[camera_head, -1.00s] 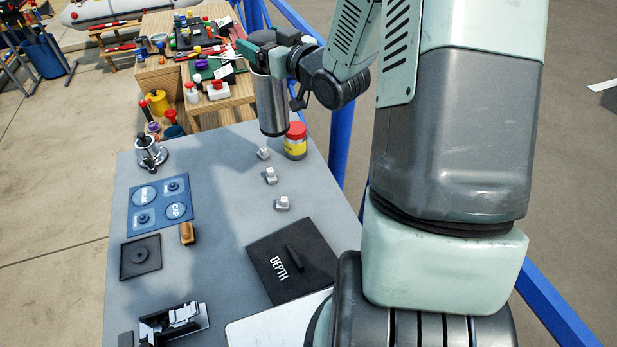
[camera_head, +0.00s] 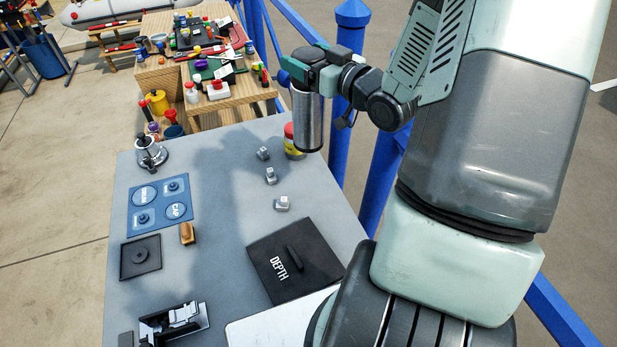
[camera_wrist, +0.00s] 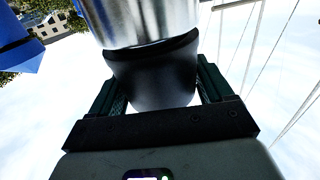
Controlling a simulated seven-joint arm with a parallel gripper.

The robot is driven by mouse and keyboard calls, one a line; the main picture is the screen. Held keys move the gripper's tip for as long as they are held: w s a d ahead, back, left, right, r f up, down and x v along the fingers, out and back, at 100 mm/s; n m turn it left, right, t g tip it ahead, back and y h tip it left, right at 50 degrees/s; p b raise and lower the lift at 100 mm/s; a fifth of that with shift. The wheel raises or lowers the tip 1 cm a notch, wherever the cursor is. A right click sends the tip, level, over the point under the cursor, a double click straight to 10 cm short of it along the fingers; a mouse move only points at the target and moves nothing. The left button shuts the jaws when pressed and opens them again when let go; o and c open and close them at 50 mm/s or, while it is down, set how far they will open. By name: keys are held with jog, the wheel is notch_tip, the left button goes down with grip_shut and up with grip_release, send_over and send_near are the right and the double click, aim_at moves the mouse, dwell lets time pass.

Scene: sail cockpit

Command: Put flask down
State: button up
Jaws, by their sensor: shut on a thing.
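The flask (camera_head: 308,124) is a silver metal cylinder with a dark top, held upright in the head view above the right edge of the grey table (camera_head: 225,240). My gripper (camera_head: 309,78) is shut on its dark top. In the wrist view my gripper's two fingers (camera_wrist: 158,95) stand on either side of the black top, and the flask's silver body (camera_wrist: 145,18) fills the upper middle. The flask partly hides a jar with a red lid and yellow label (camera_head: 292,143) behind it.
Small grey blocks (camera_head: 271,176), a black DEPTH mat (camera_head: 295,262), a blue panel (camera_head: 160,204) and a metal stand (camera_head: 150,152) are on the table. Blue posts and rails (camera_head: 383,172) line its right side. The table's middle has bare room.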

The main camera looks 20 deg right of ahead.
aim_at(308, 112)
notch_tip(308, 112, down, 13)
jog(key=shift+r, duration=0.1)
dwell(0.6)
jog(key=o, duration=1.8)
jog(key=shift+f, duration=0.2)
jog(key=shift+c, duration=0.2)
jog(key=shift+r, duration=0.15)
jog(key=v, duration=1.2)
jog(key=shift+w, duration=0.1)
